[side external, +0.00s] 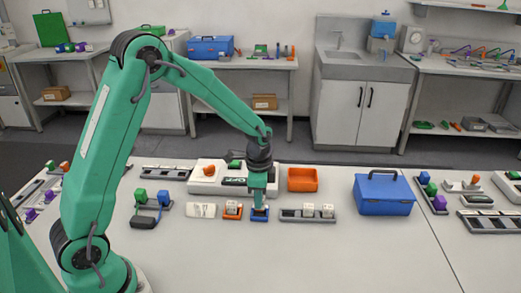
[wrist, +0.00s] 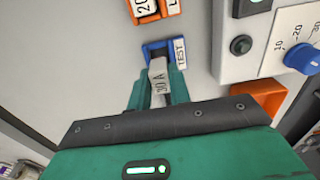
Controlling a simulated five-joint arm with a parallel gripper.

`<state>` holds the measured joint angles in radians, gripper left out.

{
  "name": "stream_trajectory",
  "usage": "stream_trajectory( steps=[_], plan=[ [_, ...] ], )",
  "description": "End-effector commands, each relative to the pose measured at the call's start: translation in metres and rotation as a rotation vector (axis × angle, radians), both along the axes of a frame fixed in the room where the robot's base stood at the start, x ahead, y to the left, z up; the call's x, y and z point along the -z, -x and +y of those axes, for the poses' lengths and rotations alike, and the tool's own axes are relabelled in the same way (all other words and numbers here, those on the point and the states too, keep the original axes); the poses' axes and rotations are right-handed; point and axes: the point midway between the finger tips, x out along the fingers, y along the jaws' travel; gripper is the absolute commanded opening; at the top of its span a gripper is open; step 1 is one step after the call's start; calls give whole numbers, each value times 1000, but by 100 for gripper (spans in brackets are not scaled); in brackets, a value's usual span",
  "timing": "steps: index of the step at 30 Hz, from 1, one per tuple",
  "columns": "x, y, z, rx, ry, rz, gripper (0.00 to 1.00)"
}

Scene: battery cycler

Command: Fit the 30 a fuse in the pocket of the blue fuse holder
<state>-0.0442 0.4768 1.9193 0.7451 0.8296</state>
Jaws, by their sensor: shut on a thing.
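The blue fuse holder (side external: 260,216) stands on the light bench. In the wrist view the blue holder (wrist: 154,48) has a white TEST label beside its pocket. My gripper (side external: 259,207) is directly above the holder in the side view. In the wrist view my gripper (wrist: 158,93) is shut on the pale fuse (wrist: 158,80), which is marked 30 A. The fuse's far end overlaps the holder's pocket. I cannot tell how deep it sits, as the fuse and jaws hide the contact.
An orange holder (side external: 232,211) with a pale fuse stands just left. A grey rail (side external: 295,215) with more fuses is to the right. A white device (side external: 205,187) and an orange tray (side external: 303,180) stand behind. A blue toolbox (side external: 384,195) is farther right.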

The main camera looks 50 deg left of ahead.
Motion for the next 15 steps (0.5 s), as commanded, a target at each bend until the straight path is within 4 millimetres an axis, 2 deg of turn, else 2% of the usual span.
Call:
stream_trajectory(
  steps=[6, 15],
  plan=[
    [13, 0, 0, 0, 0, 1, 0],
    [20, 0, 0, 0, 0, 0, 0]
  ],
)
